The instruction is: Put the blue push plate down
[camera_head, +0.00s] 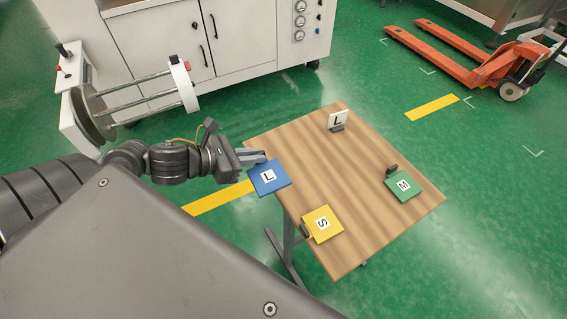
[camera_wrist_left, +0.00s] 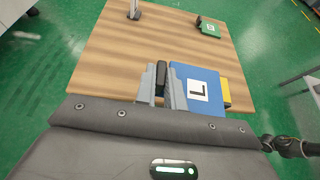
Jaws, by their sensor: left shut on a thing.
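The blue push plate (camera_head: 268,178), with a white L label, is at the table's left edge in the head view. My left gripper (camera_head: 252,157) is shut on its dark handle. In the left wrist view the fingers (camera_wrist_left: 161,85) close on both sides of that handle, and the blue plate (camera_wrist_left: 190,72) stands just right of them. The plate overlaps the edge of the wooden table (camera_head: 350,170); I cannot tell whether it touches the top.
The table's middle is bare. A white cabinet (camera_head: 190,40) and orange pallet jack (camera_head: 490,70) stand beyond.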

